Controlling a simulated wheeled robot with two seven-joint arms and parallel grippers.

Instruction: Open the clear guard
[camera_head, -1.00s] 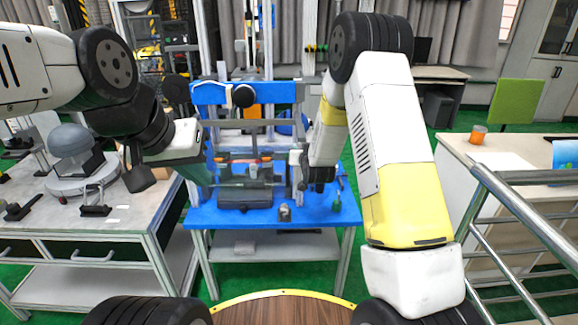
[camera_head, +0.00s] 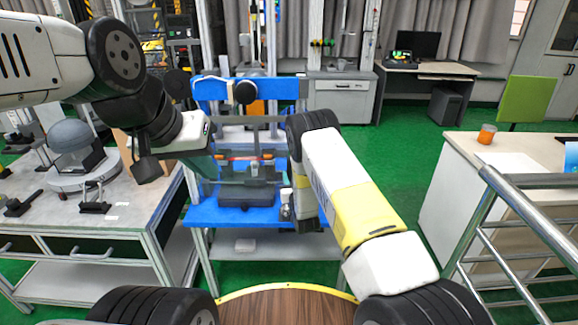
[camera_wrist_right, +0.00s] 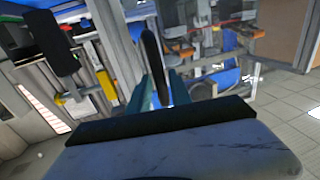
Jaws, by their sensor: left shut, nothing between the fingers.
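The clear guard (camera_head: 236,166) is a see-through panel on the front of the blue-framed drop tower (camera_head: 272,90). Its outline is faint, and I cannot tell its exact angle. My left gripper (camera_head: 209,176) is at the left side of the guard, fingers shut and empty, seen partly through or against the panel. I cannot tell whether it touches. My right gripper (camera_head: 307,224) is low at the right front of the blue table, its fingers mostly hidden. In the right wrist view, its teal fingers (camera_wrist_right: 163,90) show beside a long dark upright shape; their gap is unclear.
The blue table (camera_head: 225,217) carries a dark block (camera_head: 243,198) below the guard and a small metal part (camera_head: 285,212). A grey bench (camera_head: 130,213) stands left, a white counter (camera_head: 455,190) and metal rail (camera_head: 520,176) right.

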